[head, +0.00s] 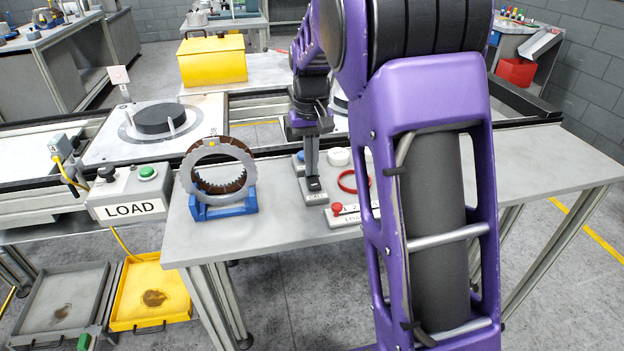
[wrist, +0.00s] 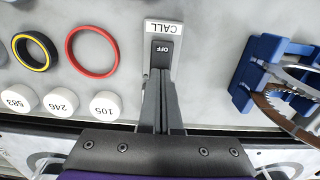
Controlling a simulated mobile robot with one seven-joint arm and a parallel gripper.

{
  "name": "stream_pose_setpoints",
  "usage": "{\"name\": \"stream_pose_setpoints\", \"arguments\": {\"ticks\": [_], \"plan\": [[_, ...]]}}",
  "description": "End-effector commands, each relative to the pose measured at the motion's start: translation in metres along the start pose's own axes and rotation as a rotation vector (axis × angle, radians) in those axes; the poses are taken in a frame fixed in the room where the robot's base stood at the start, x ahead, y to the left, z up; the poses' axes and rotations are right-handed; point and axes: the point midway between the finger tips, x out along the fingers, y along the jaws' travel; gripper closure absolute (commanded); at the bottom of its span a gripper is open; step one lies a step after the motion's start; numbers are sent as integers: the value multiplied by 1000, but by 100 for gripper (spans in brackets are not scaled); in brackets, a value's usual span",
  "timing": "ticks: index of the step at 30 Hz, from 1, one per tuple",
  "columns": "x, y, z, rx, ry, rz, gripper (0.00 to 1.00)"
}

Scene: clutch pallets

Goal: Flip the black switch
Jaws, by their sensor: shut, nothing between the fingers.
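The black switch (wrist: 161,48), marked OFF, sits on a small grey plate labelled CALL (wrist: 164,28). In the head view the switch (head: 314,184) shows just below my fingertips on the grey table. My gripper (wrist: 159,76) is shut and empty, pointing down at the plate. Its tips lie at the near edge of the switch in the wrist view. I cannot tell whether they touch it. In the head view my gripper (head: 312,170) stands over the switch's plate.
A ring on a blue stand (head: 222,210) is left of the switch. A red ring (wrist: 93,51), a yellow-black ring (wrist: 35,51) and white numbered caps (wrist: 62,101) lie on the other side. A LOAD box (head: 130,192) with a black knob and green button is at the table's left edge.

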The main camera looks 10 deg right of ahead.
Motion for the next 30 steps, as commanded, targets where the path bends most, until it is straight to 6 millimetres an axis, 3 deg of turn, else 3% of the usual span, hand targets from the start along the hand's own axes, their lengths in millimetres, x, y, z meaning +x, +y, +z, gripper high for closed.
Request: {"name": "stream_pose_setpoints", "arguments": {"ticks": [11, 30], "plan": [[1, 0, 0, 0, -2, 0, 100], [-49, 0, 0, 0, 0, 0, 100]]}}
